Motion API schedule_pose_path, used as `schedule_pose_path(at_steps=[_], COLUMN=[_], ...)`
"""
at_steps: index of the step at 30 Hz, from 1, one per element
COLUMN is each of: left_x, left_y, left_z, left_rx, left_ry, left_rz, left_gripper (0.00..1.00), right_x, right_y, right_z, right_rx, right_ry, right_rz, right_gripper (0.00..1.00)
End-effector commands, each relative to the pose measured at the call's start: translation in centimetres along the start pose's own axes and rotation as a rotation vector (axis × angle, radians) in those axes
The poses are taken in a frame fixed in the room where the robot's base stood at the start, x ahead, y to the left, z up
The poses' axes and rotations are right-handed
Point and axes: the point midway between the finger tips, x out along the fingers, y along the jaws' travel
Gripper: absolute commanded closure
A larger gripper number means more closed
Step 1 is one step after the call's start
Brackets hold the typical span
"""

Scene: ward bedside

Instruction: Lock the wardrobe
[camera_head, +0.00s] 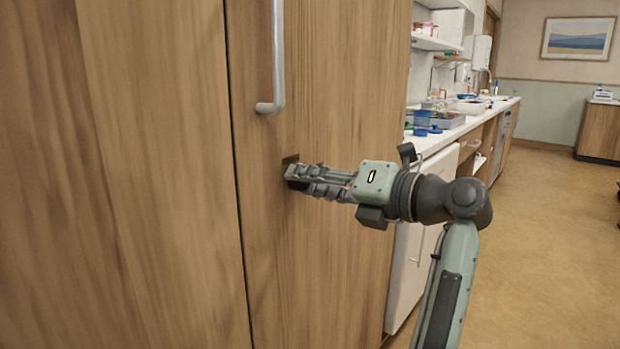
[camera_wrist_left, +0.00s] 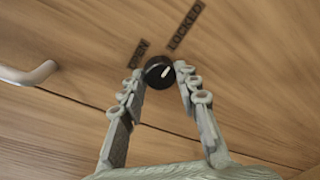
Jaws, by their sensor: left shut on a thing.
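The wardrobe (camera_head: 150,200) has tall wood-grain doors and fills the left of the head view. A round black knob (camera_wrist_left: 157,73) with a white pointer mark is on its door, seen in the left wrist view. The labels OPEN (camera_wrist_left: 138,54) and LOCKED (camera_wrist_left: 186,24) are printed above it. The white mark slants up and right, on the side of LOCKED rather than OPEN. My left gripper (camera_head: 291,178) is at the door and shut on the knob; its fingertips (camera_wrist_left: 162,75) lie on both sides of it. In the head view the gripper hides the knob. My right gripper is not in view.
A metal bar handle (camera_head: 278,60) sticks out above and left of my gripper. A counter (camera_head: 460,125) with a sink and several small items runs behind, right of the wardrobe. A white cabinet (camera_head: 408,275) stands beside the wardrobe.

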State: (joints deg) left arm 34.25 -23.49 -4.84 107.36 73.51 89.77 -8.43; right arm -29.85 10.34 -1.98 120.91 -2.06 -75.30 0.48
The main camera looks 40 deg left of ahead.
Motion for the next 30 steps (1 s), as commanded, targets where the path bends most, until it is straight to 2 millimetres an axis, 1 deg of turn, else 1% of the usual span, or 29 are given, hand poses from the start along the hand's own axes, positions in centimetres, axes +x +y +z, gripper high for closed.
schedule_pose_path(at_steps=[9,10,12,15,22,25,29,30], left_x=[0.0,0.0,0.0,0.0,0.0,-0.3,-1.9,-2.7], left_y=[0.0,0.0,0.0,0.0,0.0,0.0,0.0,0.0], left_z=[0.1,0.1,0.0,0.0,0.0,0.1,0.1,0.1], left_rx=[0.003,0.003,0.003,0.003,0.002,0.002,0.002,0.002], left_ry=[-0.002,-0.002,-0.001,-0.001,-0.001,-0.001,-0.003,-0.004], left_rz=[0.001,0.001,0.001,0.001,0.0,0.0,0.0,0.0], left_gripper=[0.97,0.66,0.58,0.47,0.47,0.47,0.47,0.47], right_x=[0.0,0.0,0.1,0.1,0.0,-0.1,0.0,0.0], right_y=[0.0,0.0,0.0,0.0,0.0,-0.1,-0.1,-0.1], right_z=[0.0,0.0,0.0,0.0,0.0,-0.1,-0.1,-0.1], right_rx=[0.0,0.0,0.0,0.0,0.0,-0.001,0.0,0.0], right_ry=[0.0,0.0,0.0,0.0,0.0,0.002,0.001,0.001], right_rz=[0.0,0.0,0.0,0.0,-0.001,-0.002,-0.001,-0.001], right_gripper=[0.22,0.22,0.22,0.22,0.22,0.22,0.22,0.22])
